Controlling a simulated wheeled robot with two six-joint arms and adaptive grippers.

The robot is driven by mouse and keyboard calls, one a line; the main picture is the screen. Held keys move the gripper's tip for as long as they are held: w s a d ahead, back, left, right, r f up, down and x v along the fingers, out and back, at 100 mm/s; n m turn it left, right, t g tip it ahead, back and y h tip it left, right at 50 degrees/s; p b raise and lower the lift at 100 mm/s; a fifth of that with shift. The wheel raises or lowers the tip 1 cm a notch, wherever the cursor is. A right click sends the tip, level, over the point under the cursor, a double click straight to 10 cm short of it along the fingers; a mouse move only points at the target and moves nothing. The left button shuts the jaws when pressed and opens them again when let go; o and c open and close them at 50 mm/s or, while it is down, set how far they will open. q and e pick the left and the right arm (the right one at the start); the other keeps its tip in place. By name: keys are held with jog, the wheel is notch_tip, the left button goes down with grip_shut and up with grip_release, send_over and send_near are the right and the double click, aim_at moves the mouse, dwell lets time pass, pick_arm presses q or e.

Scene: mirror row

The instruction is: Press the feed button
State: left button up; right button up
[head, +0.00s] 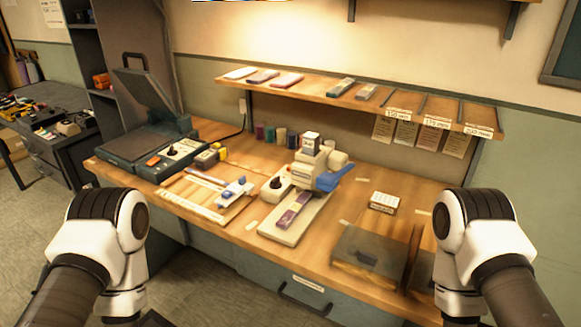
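No part is legibly marked as a feed button, so I cannot tell which one it is. A dark machine with a raised lid (138,140) stands at the bench's left end. A second, pale machine (305,170) with a blue lever (327,181) and a black knob (275,183) stands mid-bench. A purple strip (295,210) lies on its pale base. My arms show at the lower left and lower right, in front of the bench. Both grippers are out of view.
The wooden bench (360,215) also holds a sliding board with blue knobs (234,190), a small white labelled block (384,202) and a smoky clear box (368,255). A shelf (345,98) with several flat packs overhangs the back. Hanging tags (408,134) are at its right.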

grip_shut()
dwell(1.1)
